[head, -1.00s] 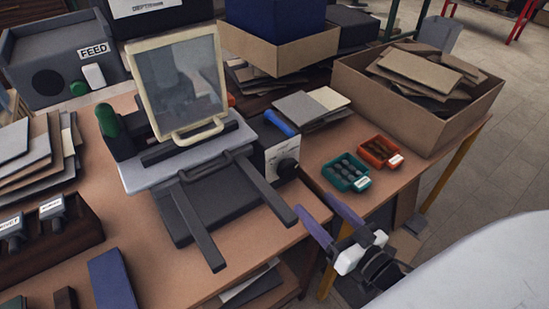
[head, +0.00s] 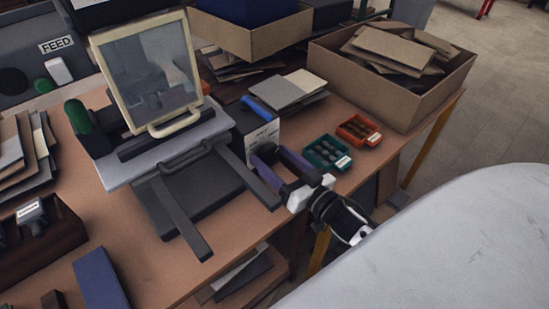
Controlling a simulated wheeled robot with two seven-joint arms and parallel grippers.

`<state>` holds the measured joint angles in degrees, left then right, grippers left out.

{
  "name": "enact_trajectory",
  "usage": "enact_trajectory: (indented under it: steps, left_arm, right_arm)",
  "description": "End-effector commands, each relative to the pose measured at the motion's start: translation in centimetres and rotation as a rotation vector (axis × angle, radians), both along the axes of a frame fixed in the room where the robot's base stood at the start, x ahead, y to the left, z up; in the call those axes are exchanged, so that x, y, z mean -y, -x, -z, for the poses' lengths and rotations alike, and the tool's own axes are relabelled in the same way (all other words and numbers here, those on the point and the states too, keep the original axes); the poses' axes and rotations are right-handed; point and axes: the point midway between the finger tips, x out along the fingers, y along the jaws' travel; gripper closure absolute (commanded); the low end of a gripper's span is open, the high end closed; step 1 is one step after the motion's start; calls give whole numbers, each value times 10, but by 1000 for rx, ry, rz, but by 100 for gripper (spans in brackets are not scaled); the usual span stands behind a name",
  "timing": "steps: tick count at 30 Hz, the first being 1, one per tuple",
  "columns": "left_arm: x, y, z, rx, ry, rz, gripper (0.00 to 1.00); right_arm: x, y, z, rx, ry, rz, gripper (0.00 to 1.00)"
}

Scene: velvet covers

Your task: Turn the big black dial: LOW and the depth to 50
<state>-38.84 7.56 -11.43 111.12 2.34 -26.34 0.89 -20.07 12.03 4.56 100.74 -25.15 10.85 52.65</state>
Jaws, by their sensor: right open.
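The big black dial (head: 267,152) is on the white-labelled right side of the press-like machine (head: 190,190). Its printed marks and pointer are too small and partly hidden to read. My right gripper (head: 267,158) comes in from the lower right with its two purple-grey fingers open. The fingertips are at the dial, one on each side of it as seen in the head view; I cannot tell whether they touch it. My left gripper is not in view.
A clear framed guard (head: 150,70) stands over the machine. A green tray (head: 327,153) and an orange tray (head: 358,131) lie right of the dial. A cardboard box of offcuts (head: 370,88) stands behind them. A blue-handled item (head: 260,108) rests above the dial.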

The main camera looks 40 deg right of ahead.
Motion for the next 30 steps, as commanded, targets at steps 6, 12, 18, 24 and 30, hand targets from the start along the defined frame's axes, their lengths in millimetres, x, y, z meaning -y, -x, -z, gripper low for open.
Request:
enact_trajectory:
  steps: [6, 12, 18, 24, 30]
  left_arm:
    - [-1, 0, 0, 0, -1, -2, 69]
    - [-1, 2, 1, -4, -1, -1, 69]
    - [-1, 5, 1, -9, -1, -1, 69]
    - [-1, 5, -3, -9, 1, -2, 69]
    - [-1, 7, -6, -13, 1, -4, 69]
  right_arm:
    - [0, 0, 0, 0, 0, 0, 54]
    - [0, 1, 0, 0, 0, 0, 76]
    - [0, 1, -1, 3, 24, 0, 76]
    - [0, 0, -2, 10, 113, 0, 76]
    - [1, 0, -2, 22, 270, 1, 76]
